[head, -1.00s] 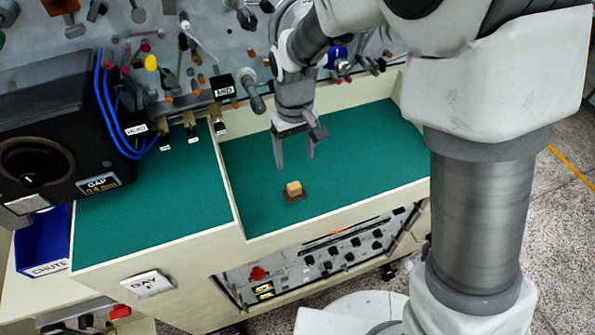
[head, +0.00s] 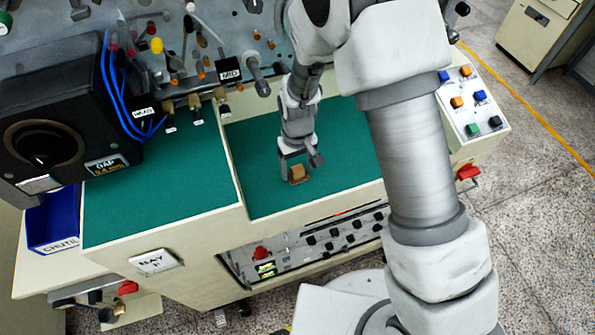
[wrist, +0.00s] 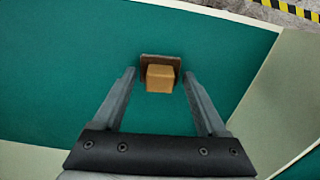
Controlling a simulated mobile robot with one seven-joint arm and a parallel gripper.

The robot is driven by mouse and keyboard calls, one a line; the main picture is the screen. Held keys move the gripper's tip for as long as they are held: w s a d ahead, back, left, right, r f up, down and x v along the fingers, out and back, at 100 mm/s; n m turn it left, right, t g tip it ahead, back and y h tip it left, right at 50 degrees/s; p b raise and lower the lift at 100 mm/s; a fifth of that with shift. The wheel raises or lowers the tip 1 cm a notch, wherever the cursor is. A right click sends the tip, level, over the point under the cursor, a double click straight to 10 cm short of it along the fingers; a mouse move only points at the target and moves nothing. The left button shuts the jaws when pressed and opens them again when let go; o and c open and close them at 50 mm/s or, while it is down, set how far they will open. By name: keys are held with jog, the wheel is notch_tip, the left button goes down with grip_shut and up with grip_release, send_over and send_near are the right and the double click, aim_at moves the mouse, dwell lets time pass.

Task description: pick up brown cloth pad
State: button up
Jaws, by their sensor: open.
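The brown cloth pad (wrist: 160,59) lies flat on the green mat, with a tan block (wrist: 160,78) on its top. In the head view the block (head: 297,172) hides most of the pad (head: 301,182). My gripper (wrist: 159,74) is open; in the wrist view its two fingers point at the pad, one on each side of the block, with a gap at both sides. In the head view my gripper (head: 299,166) is low, right at the block. I cannot tell whether the fingertips touch the mat.
The green mat (head: 245,160) is clear around the pad. A cream rim (head: 312,207) borders its near side, and a divider (head: 232,170) stands to the left. A black box (head: 50,125), a blue chute bin (head: 55,222) and a back panel with rods surround the work area.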

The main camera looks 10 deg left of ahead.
aim_at(297, 167)
jog(key=shift+f, duration=0.2)
jog(key=c, duration=1)
jog(key=shift+r, duration=0.8)
notch_tip(297, 167, up, 3)
jog(key=shift+f+b, duration=0.1)
jog(key=shift+b, duration=0.35)
jog(key=s+d+r+b, duration=0.1)
jog(key=s+d+r, duration=0.5)
jog(key=s, duration=0.3)
jog(key=shift+d+r, duration=0.3)
jog(key=shift+d, duration=0.4)
